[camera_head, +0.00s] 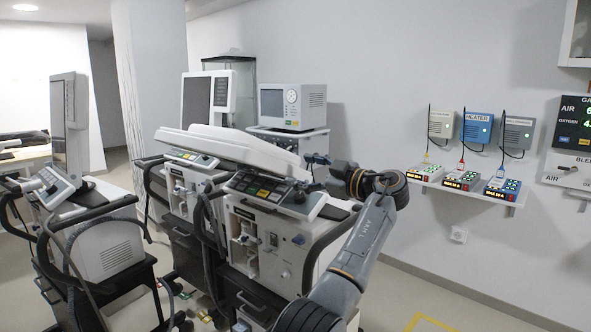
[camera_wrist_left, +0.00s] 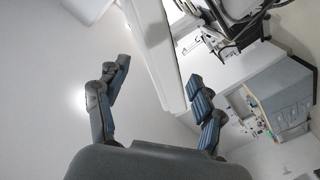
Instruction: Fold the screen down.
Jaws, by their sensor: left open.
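The screen (camera_head: 232,146) of the nearest ventilator (camera_head: 275,225) is a white slab. It lies tilted, close to flat, above the control panel (camera_head: 262,188), its face hidden from the head view. My left gripper (camera_head: 314,172) is at the right end of the screen, with its arm rising from the lower right. In the left wrist view the gripper (camera_wrist_left: 159,73) is open, and the long white edge of the screen (camera_wrist_left: 158,45) runs between its two fingers. I see no contact with either finger. My right gripper does not show.
A second ventilator (camera_head: 103,245) with an upright screen (camera_head: 70,125) stands at the left. Another upright screen (camera_head: 208,98) and a boxy monitor (camera_head: 292,107) stand behind. A wall shelf (camera_head: 465,186) with small units is at the right. The floor at the lower right is open.

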